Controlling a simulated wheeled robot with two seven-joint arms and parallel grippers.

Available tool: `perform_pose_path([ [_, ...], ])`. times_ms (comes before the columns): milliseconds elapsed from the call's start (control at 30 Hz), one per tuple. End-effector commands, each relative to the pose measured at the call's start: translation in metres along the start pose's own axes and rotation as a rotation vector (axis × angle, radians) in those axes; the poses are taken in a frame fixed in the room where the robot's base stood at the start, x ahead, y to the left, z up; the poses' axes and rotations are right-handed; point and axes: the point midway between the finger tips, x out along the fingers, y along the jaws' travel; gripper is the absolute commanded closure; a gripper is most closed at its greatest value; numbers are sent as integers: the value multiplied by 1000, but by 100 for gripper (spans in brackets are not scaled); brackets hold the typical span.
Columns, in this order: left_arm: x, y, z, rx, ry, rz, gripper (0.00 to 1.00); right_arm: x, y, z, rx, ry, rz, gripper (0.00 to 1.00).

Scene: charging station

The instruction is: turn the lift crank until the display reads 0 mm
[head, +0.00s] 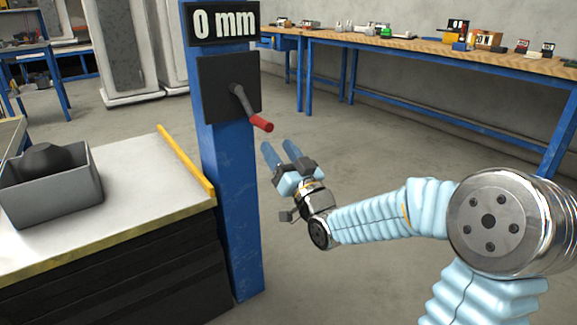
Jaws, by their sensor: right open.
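The display (223,23) at the top of the blue post (232,195) reads 0 mm. Below it, the lift crank (243,103) comes out of a dark square plate (213,88). Its arm slants down to the right and ends in a red handle (262,124). My right gripper (281,151) is open and empty, a little below and right of the red handle, apart from it. Its light blue fingers point up and left toward the handle. My left gripper is not in view.
A workbench (130,190) with a yellow bar (186,162) along its edge stands left of the post. A grey bin (55,195) holding a dark object sits on it. A long wooden bench (420,45) with small items runs along the back wall. The floor between is clear.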

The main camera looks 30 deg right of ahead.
Motion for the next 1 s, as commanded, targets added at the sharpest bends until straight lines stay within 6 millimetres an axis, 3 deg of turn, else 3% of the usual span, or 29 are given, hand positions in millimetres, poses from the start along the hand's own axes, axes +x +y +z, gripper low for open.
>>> perform_pose_path([
  [100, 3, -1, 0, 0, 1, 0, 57, -24, 0, 0, 0, 0, 2, 47],
  [300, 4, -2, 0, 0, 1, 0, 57, -42, 0, 0, 0, 0, 2, 47],
  [867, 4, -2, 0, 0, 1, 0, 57, -44, 0, 1, 2, -4, 2, 47],
  [933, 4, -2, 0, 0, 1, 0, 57, -43, 2, 11, 12, -28, 8, 47],
  [1000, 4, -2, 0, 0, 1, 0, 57, -44, 3, 37, 36, -92, 23, 47],
])
